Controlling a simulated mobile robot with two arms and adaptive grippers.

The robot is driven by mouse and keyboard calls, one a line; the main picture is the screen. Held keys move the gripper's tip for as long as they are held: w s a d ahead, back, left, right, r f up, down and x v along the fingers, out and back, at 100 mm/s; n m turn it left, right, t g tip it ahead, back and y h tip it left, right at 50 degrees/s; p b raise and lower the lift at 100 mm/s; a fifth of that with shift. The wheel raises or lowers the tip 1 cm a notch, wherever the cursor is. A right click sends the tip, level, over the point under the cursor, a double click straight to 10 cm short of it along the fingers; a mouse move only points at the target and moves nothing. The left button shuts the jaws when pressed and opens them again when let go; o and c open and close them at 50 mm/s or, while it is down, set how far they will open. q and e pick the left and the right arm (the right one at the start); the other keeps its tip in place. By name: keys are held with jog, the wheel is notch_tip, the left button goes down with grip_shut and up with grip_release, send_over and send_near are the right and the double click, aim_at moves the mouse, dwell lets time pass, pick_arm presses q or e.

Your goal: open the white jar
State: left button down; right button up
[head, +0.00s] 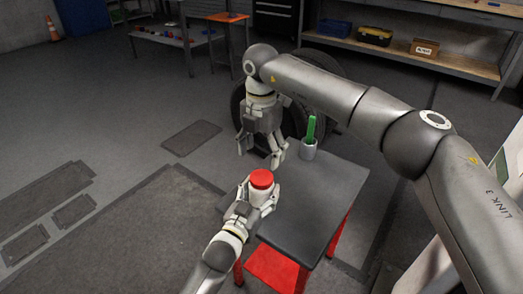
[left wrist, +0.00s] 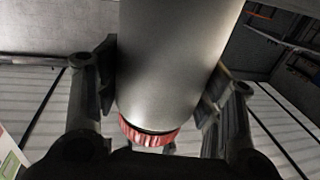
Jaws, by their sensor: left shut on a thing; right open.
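The white jar (left wrist: 170,60), looking pale grey, has a red ribbed lid (left wrist: 150,133). The red lid (head: 261,178) is on the jar and faces up in the head view. My left gripper (left wrist: 165,90) is shut on the jar body, with one finger on each side. In the head view my left gripper (head: 257,198) hides most of the body, at the left edge of the small table. I cannot tell whether the jar touches the tabletop. My right gripper (head: 259,158) is open and empty, pointing down, behind and above the lid and apart from it.
The small dark-topped table (head: 305,205) has red legs and a red lower shelf (head: 272,268). A grey cup (head: 308,151) with a green object (head: 311,128) stands at its back. The tabletop's middle is clear. A dark tyre (head: 237,105) is behind my right gripper.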

aim_at(261, 177)
jog(key=m, duration=0.6)
jog(key=shift+m, duration=0.4)
jog(key=m, duration=0.6)
jog(key=shift+m, duration=0.4)
jog(key=shift+f, duration=4)
